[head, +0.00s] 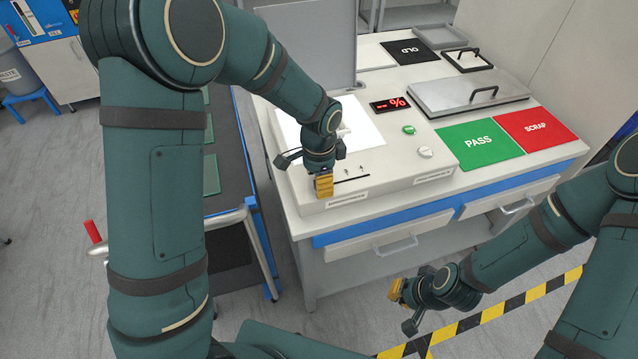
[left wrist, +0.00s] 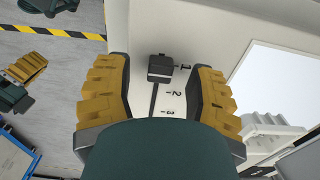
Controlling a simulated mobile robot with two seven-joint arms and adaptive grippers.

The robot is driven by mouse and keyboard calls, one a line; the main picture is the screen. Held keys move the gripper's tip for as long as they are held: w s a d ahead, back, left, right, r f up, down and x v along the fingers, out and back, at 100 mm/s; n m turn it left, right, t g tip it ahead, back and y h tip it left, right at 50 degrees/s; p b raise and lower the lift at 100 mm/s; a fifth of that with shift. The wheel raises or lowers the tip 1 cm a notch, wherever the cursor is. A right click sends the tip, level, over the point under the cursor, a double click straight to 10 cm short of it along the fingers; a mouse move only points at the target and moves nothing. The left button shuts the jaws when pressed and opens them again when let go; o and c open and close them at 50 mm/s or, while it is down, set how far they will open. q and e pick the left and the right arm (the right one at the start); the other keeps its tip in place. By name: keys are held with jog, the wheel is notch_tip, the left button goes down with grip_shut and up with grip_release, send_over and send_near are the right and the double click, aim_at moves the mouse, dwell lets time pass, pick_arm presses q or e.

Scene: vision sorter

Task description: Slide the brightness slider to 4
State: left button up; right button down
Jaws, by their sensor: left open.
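The brightness slider's dark knob (left wrist: 160,68) shows in the left wrist view at the far end of a thin dark slot, beside the first mark of a printed scale. The 2 and 3 marks show nearer to me; the rest of the scale is hidden behind my gripper. My left gripper (head: 323,186) is open over the panel front, with its yellow fingers either side of the knob and visible gaps to it. In the head view the gripper hides the knob; part of the slot (head: 352,179) shows to its right. My right gripper (head: 400,293) hangs away from the bench, its opening unclear.
The sorter panel (head: 420,178) carries a green button (head: 409,130), a white knob (head: 425,152) and a red display (head: 390,104). Green PASS (head: 479,142) and red SCRAP (head: 536,129) areas lie to the right. A conveyor (head: 225,140) stands left.

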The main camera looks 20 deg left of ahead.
aim_at(367, 176)
pick_arm(q)
jog(key=shift+f, duration=0.55)
grip_shut()
jog(key=shift+d, duration=0.1)
jog(key=w+d, duration=0.2)
jog(key=d, duration=0.1)
jog(key=w+d, duration=0.2)
jog(key=d, duration=0.1)
jog(key=w+d+p, duration=0.1)
jog(key=w+d, duration=0.1)
jog(key=d, duration=0.1)
jog(key=shift+w, duration=0.1)
jog(key=shift+w+d, duration=0.25)
jog(key=shift+d, duration=0.3)
